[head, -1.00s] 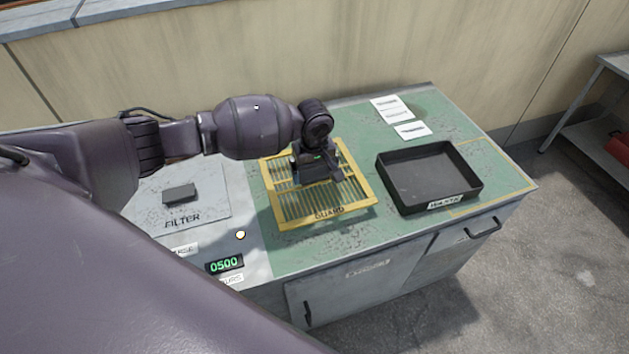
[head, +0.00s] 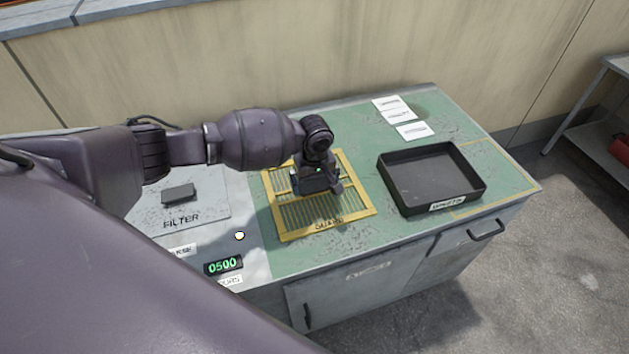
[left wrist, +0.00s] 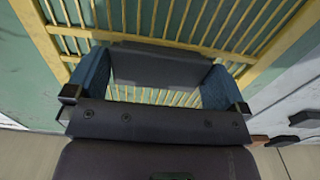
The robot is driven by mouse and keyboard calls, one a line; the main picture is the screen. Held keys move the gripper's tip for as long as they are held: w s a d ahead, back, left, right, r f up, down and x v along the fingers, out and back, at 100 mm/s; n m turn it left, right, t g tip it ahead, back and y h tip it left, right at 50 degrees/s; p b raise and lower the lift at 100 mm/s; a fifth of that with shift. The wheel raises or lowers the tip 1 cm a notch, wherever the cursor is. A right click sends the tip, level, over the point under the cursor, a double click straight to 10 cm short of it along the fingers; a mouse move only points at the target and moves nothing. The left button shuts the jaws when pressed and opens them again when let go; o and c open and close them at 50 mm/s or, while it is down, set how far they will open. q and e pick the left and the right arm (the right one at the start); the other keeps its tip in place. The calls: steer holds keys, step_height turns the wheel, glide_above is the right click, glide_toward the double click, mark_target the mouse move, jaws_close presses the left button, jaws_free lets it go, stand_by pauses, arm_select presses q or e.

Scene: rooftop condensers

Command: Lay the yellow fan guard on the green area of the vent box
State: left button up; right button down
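The yellow fan guard (head: 329,233), a slatted frame marked GUARD, lies flat at or just above the green area (head: 300,262) of the vent box (head: 345,308). My left gripper (head: 318,187) is over the guard's middle. In the left wrist view its blue-padded fingers (left wrist: 156,88) stand either side of a dark grip block (left wrist: 155,68) on the guard and appear closed on it. My right gripper is not in view.
A black tray (head: 480,188) stands right of the guard, beside yellow floor-like lines on the top. White cards (head: 393,110) lie behind. On the left are a grey FILTER plate (head: 215,208) with a dark block (head: 179,193) and a display reading 0500 (head: 223,265). Green between guard and tray is clear.

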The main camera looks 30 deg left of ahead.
mark_target(314, 184)
arm_select(q)
step_height(314, 184, up, 12)
steer(key=p, duration=0.2)
steer(key=shift+p, duration=0.35)
stand_by(0.4)
steer(key=shift+s, duration=0.1)
